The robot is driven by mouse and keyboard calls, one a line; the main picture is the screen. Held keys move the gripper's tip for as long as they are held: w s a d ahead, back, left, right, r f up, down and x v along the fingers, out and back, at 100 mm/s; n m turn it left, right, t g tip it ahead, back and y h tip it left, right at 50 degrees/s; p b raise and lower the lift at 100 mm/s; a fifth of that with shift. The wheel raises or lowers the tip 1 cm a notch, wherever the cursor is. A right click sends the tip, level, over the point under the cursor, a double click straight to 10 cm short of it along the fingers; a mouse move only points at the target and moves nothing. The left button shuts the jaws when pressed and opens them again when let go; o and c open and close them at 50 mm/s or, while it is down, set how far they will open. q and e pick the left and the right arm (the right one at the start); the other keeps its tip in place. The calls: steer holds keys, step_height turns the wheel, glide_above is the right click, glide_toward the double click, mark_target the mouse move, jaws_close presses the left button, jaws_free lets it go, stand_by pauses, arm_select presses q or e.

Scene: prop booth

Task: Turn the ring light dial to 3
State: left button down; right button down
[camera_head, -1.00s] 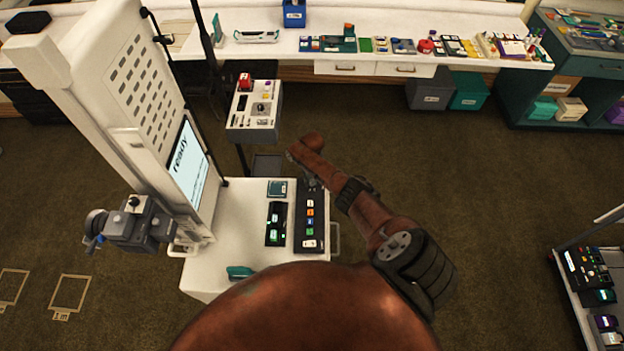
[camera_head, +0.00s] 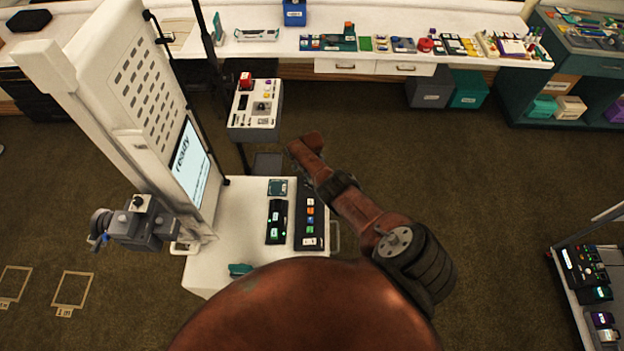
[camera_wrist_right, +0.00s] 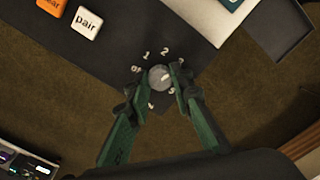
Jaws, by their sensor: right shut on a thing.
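The ring light dial (camera_wrist_right: 159,77) is a small round grey knob on a dark panel in the right wrist view. Printed marks surround it: "off", "1" and "2" are readable on its far side, and others are partly hidden by the fingers. A pale pointer mark seems to face right, but I cannot read its exact setting. My right gripper (camera_wrist_right: 157,84) has green fingers shut on the dial from both sides. My left gripper is not in view.
The white cart top (camera_head: 235,240) carries the strip, a black device (camera_head: 276,222) and a tall white panel with a "ready" screen (camera_head: 188,165). A "pair" button (camera_wrist_right: 87,23) sits near the dial. A small pedestal box (camera_head: 254,108) stands behind; open floor lies right.

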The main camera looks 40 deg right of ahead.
steer(key=shift+m, duration=0.5)
steer(key=c, duration=1.7)
jaws_free()
